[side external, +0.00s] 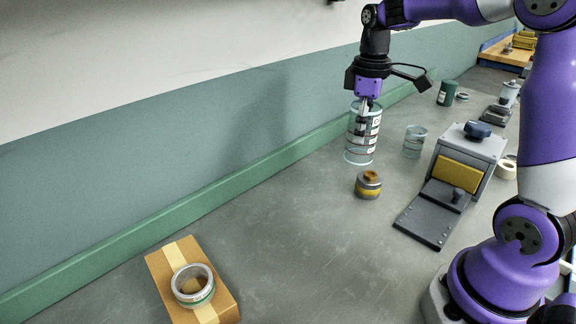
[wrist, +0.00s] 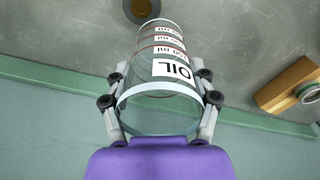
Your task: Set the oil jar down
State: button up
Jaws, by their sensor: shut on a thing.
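The oil jar (side external: 365,145) is a clear glass cylinder with white label bands. My gripper (side external: 364,106) is shut on it near its top, from above, and the jar hangs roughly upright. In the wrist view the jar (wrist: 165,48) shows its OIL label, with its open rim toward the camera and a finger of my gripper (wrist: 160,92) on each side. The grey bench (side external: 300,220) lies below it. I cannot tell from these views how much gap there is under the jar's base.
A clear glass (side external: 413,146) and a grey grinder (side external: 459,173) stand to the right. A cardboard box (side external: 160,277) carries a tape roll (side external: 193,297) at front left. Bench between is clear.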

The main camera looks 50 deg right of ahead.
jog(key=s+a+r+n, duration=0.1)
jog(key=s+a+n, duration=0.2)
jog(key=a+n, duration=1)
jog(key=s+a+n, duration=0.5)
jog(key=s+a, duration=1)
jog(key=a, duration=0.2)
jog(key=shift+w+d+f, duration=0.9)
jog(key=shift+w+f, duration=0.75)
jog(key=shift+f, duration=0.2)
jog(key=shift+w+d+f, duration=0.95)
jog(key=shift+w+f, duration=0.75)
jog(key=shift+f, duration=0.2)
jog(key=shift+w+d+f, duration=0.9)
jog(key=shift+w+f, duration=0.75)
jog(key=shift+f, duration=0.2)
jog(key=shift+f, duration=0.1)
jog(key=o, duration=1.4)
